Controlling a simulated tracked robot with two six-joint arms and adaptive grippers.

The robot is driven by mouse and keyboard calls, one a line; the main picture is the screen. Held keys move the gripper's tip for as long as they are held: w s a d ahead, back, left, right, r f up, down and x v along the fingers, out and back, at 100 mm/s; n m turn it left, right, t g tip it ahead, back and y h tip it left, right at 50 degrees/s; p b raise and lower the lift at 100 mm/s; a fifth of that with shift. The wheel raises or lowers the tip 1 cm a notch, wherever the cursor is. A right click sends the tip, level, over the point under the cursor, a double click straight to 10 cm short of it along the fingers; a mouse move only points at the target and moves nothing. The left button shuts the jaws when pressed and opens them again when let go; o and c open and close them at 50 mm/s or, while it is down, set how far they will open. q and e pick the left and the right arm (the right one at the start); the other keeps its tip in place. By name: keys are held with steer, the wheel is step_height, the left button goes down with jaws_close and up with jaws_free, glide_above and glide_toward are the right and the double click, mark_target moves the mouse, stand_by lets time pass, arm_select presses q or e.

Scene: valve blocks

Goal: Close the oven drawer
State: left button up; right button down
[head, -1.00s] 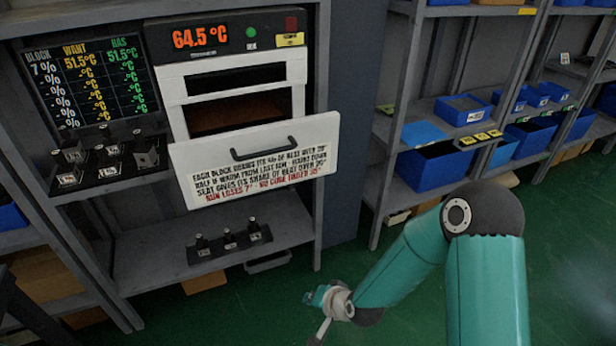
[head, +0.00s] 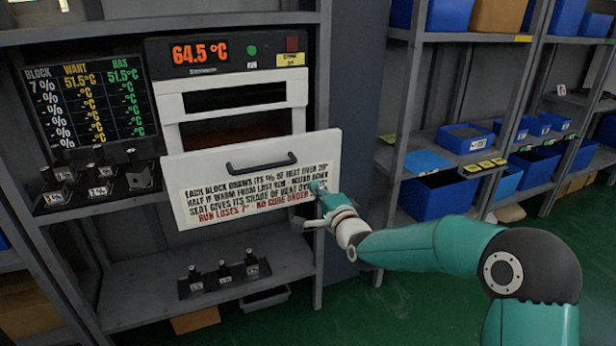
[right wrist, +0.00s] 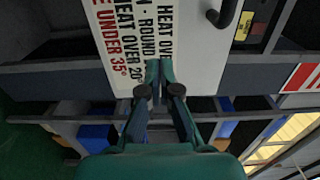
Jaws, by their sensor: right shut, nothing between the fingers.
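The oven drawer (head: 190,170) is pulled out, its white front panel tilted, with a black handle (head: 261,163) near the top and printed text below. Above it the oven (head: 230,60) shows 64.5 °C, and a dark gap opens behind the panel. My right gripper (head: 316,188) is at the lower right part of the panel, shut and empty. In the right wrist view its fingertips (right wrist: 159,64) are together in front of the drawer front (right wrist: 195,50), beside the text; whether they touch it I cannot tell. My left gripper is not in view.
A display (head: 90,95) and several valve blocks (head: 98,178) on a rack stand left of the oven. More blocks sit in a black holder (head: 224,274) on the shelf below the drawer. Shelves with blue bins (head: 440,195) stand at the right.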

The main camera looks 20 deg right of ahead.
mark_target(305, 174)
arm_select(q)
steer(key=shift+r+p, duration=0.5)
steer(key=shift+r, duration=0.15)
arm_select(e)
steer(key=shift+w+a, duration=0.15)
steer(key=shift+w, duration=2.65)
